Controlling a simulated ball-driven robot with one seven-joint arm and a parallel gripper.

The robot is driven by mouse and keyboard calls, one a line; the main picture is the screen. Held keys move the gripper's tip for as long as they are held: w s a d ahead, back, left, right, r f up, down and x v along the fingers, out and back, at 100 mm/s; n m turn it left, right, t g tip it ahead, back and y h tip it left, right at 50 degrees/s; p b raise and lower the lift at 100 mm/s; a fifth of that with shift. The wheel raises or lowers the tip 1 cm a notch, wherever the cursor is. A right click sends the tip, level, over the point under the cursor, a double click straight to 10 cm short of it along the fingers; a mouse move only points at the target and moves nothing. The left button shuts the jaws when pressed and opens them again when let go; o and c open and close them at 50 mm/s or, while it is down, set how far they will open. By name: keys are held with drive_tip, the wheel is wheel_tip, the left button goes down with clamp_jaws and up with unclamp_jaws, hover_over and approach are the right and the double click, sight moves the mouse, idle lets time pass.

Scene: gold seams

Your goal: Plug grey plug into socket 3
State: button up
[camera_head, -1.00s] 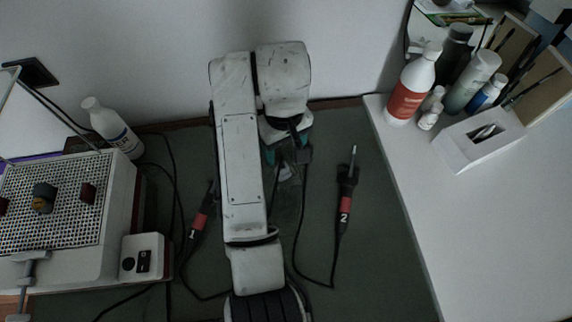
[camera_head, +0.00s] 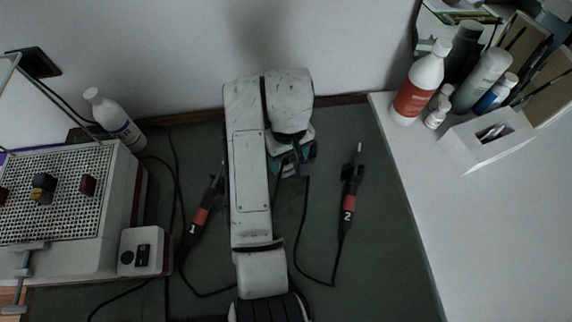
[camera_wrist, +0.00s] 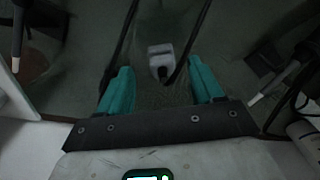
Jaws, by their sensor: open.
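In the wrist view a light grey block with a dark opening and a dark cable beside it, seemingly the grey plug (camera_wrist: 160,58), lies ahead between my two teal fingers. My gripper (camera_wrist: 160,70) is open, and the fingers stand apart on either side of the block without visible contact. In the head view my gripper (camera_head: 292,167) is at the far end of my white arm, low over the dark green mat (camera_head: 385,250). The plug cannot be made out there. I cannot identify socket 3 in either view.
Red-banded pens marked 1 (camera_head: 201,216) and 2 (camera_head: 348,202) lie either side of my arm, with loose cables. A perforated-top box (camera_head: 75,262) and switch box (camera_head: 142,252) stand left. Bottles (camera_head: 418,82) and a white holder (camera_head: 486,140) occupy the white surface at right.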

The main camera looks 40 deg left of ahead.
sight(287, 164)
drive_tip(key=shift+s+a+f, duration=0.1)
drive_tip(key=shift+f, duration=2.15)
drive_tip(key=shift+c, duration=0.4)
drive_tip(key=c, duration=1)
